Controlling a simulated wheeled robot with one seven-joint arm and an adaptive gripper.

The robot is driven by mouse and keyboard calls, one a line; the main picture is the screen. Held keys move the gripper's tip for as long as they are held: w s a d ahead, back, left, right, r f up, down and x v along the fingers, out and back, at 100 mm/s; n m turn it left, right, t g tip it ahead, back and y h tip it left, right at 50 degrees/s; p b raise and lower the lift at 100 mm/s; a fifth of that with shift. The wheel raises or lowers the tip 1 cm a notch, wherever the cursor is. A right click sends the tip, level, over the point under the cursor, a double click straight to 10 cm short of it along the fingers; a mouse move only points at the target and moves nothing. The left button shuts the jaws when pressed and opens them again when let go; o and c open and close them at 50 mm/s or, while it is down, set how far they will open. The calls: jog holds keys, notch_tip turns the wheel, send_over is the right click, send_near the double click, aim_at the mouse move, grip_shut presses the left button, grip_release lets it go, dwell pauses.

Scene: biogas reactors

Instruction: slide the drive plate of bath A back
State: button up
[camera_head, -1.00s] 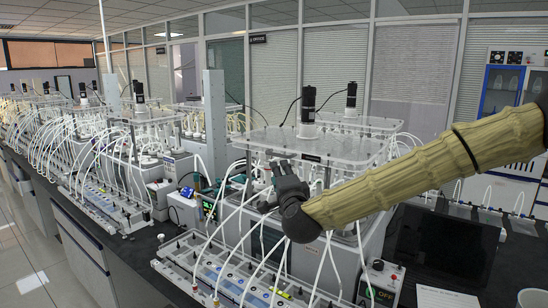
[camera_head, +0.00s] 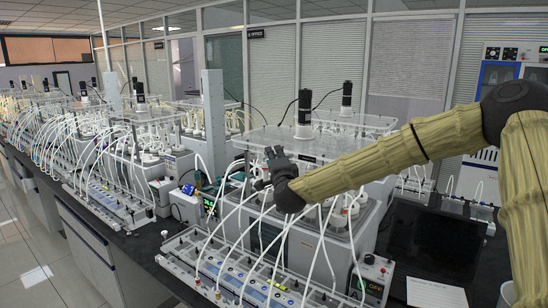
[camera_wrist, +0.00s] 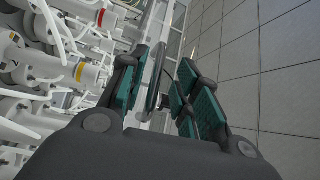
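A motor with a black cap (camera_head: 304,112) stands upright on the plate. My gripper (camera_head: 266,168) is at the plate's front left, at about plate height.
White tubes (camera_head: 243,225) arch from the bath to the front rack (camera_head: 235,275), close below my gripper. A control box (camera_head: 374,278) and a dark screen (camera_head: 433,245) are at the right. More baths (camera_head: 140,150) line the bench at the left.

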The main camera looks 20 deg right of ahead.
aim_at(289, 152)
jog(key=shift+s+r, duration=0.25)
jog(key=shift+s, duration=0.1)
jog(key=shift+w+a+f, duration=0.1)
jog(key=shift+w+f, duration=0.3)
jog(key=shift+w, duration=0.15)
jog(key=c, duration=0.3)
jog(key=shift+w+f, duration=0.15)
jog(key=shift+w, duration=0.1)
jog(key=c, duration=0.3)
jog(key=shift+s, duration=0.1)
grip_shut()
jog(key=w+d+b, duration=0.1)
jog(key=d, duration=0.1)
jog(key=w+d+b, duration=0.3)
jog(key=w+d, duration=0.1)
jog(key=d, duration=0.1)
jog(key=shift+w+d, duration=0.1)
jog(key=shift+w, duration=0.1)
